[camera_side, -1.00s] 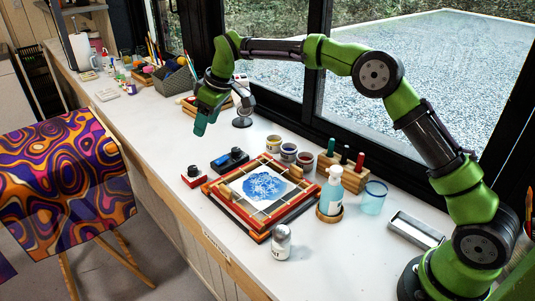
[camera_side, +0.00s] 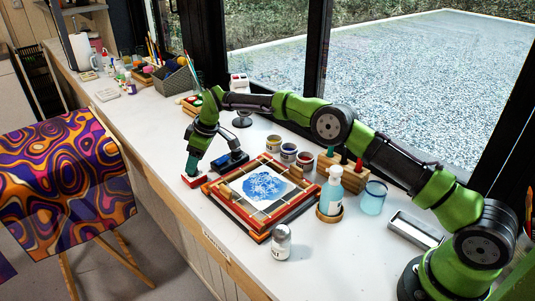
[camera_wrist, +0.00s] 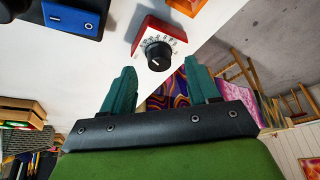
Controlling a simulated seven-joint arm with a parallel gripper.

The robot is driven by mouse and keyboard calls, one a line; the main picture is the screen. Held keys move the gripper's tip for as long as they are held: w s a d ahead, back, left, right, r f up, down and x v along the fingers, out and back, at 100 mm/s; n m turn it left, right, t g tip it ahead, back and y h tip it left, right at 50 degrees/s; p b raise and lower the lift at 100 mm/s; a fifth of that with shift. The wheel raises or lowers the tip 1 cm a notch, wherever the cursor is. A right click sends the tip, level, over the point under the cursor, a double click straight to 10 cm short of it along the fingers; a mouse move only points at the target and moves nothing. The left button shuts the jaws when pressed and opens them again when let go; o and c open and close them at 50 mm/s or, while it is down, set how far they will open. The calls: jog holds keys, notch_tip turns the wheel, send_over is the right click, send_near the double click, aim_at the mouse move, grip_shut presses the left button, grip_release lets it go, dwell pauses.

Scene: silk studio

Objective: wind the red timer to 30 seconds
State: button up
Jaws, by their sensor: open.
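The red timer (camera_wrist: 154,27) has a white dial face with a printed scale and a black knob (camera_wrist: 157,54). A small pale mark shows on the knob, but I cannot read its setting. In the side view the red timer (camera_side: 194,182) sits near the front edge of the counter, mostly covered by my fingers. My gripper (camera_side: 193,170) points down just over it. In the wrist view my gripper (camera_wrist: 160,67) is open, its two teal fingers spread, with the knob in line with the gap. I cannot tell whether the fingers touch it.
A blue device (camera_side: 232,161) stands close by the timer; part of the blue device also shows in the wrist view (camera_wrist: 75,17). The wooden printing frame (camera_side: 262,234) lies to the right. Ink jars (camera_side: 289,152) stand behind it.

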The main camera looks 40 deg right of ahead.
jog(key=shift+x, duration=1.2)
jog(key=c, duration=1)
jog(key=shift+m, duration=0.5)
jog(key=shift+a+m+t+h, duration=0.1)
jog(key=shift+m+t+h, duration=0.3)
jog(key=shift+m, duration=0.9)
jog(key=shift+m+t+h, duration=0.1)
jog(key=shift+m+h, duration=0.6)
jog(key=shift+m, duration=0.6)
